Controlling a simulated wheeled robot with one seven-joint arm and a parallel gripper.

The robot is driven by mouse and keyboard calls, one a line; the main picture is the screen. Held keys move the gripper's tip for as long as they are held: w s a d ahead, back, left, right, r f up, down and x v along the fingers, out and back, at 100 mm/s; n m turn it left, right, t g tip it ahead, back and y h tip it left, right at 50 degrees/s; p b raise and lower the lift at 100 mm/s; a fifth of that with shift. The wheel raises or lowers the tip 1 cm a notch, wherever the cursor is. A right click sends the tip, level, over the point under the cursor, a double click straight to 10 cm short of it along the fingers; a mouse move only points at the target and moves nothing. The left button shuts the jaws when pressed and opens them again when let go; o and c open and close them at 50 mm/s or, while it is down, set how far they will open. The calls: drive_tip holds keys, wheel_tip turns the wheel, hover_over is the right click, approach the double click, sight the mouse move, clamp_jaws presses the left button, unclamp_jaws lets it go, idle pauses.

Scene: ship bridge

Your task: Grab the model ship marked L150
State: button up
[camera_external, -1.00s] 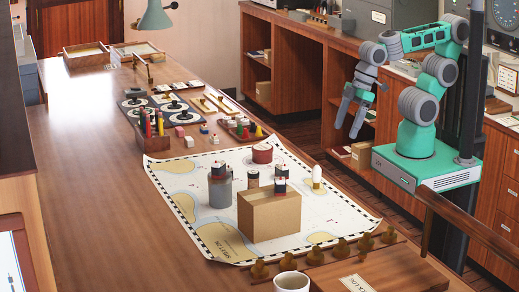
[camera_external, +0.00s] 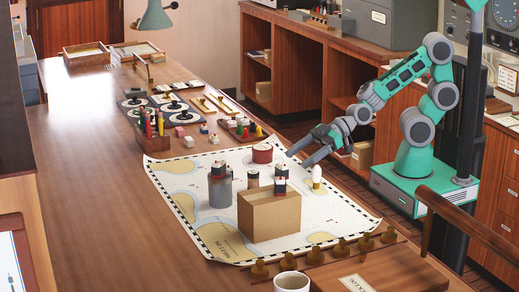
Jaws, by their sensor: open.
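Small dark-and-white model ships stand on the sea chart. One sits atop a grey cylinder (camera_external: 220,195), one shows just behind or on the cardboard box (camera_external: 270,217), and a small dark-and-white piece (camera_external: 252,177) stands between them. The ship on the cylinder (camera_external: 217,169) and the ship at the box (camera_external: 280,179) look alike. Their markings are too small to read, so I cannot tell which is L150. My gripper (camera_external: 297,159) is open and empty, above the chart's right edge, behind and right of the box.
The chart (camera_external: 185,207) also holds a red round tin (camera_external: 262,153) and a white upright piece (camera_external: 317,178) close to my gripper. Brass pieces and a white mug (camera_external: 292,282) line the near edge. The table's left side is clear.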

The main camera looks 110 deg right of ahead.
sight(281, 168)
drive_tip(key=shift+w+d+f, duration=0.1)
drive_tip(key=shift+w+d, duration=0.1)
drive_tip(key=shift+w, duration=0.1)
drive_tip(key=p+x, duration=0.1)
drive_tip(key=x, duration=0.6)
drive_tip(key=shift+w, duration=0.25)
drive_tip(key=c, duration=1.4)
